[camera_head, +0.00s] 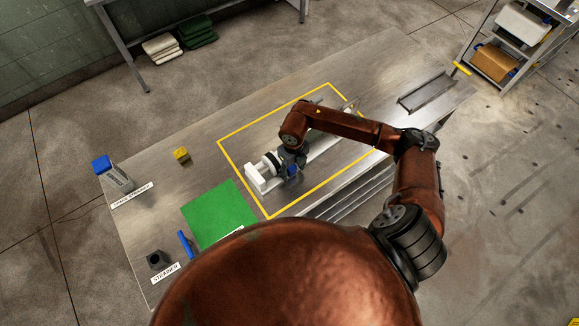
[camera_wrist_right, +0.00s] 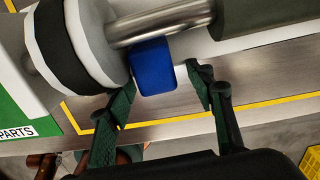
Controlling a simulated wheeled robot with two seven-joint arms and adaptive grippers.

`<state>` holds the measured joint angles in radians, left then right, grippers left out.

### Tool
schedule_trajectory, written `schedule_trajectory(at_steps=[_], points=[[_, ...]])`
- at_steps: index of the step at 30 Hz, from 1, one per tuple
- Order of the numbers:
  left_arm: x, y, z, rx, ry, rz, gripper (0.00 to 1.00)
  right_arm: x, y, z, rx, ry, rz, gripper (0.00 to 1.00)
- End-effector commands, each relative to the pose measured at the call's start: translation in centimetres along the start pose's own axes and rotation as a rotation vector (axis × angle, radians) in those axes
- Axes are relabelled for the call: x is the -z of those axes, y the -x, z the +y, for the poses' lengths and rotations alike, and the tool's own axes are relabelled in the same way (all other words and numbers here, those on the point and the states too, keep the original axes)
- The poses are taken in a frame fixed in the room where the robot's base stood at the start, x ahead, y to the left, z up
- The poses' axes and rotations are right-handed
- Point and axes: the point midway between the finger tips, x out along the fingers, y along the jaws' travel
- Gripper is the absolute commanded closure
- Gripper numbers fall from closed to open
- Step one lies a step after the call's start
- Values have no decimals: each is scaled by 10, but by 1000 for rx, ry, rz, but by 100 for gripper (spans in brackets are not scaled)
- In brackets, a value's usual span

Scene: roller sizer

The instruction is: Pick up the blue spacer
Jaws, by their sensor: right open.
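The blue spacer (camera_wrist_right: 153,70) is a small rounded block against the metal shaft (camera_wrist_right: 162,24) of the roller assembly, beside its white and black discs (camera_wrist_right: 78,45). In the wrist view my right gripper (camera_wrist_right: 161,80) is open, with one dark finger on each side of the spacer. I see a gap on the right side; the left finger is close to the spacer and the discs. In the head view the right gripper (camera_head: 290,163) is at the roller assembly, with a bit of blue (camera_head: 293,171) showing beside it. My left gripper is not in view.
The metal table (camera_head: 150,230) carries a yellow outline around the assembly, a green mat (camera_head: 218,213), a yellow block (camera_head: 182,155), a blue-topped part (camera_head: 103,164) and a dark part (camera_head: 157,259). A shallow tray (camera_head: 428,92) is at the right end. A shelf rack stands beyond.

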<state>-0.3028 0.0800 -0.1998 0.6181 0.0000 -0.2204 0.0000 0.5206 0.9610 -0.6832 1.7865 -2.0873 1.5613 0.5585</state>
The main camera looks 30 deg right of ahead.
Motion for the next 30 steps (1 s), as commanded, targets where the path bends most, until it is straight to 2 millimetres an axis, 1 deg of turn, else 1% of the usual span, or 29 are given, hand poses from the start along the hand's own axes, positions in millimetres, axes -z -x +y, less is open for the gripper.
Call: schedule_trajectory(at_steps=[6, 25, 30], points=[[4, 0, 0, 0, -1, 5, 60, 0, -1, 0, 0, 1, -1, 51], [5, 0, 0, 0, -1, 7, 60, -1, -1, 0, 0, 0, -2, 95], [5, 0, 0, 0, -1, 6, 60, -1, -1, 0, 0, 0, -2, 96]])
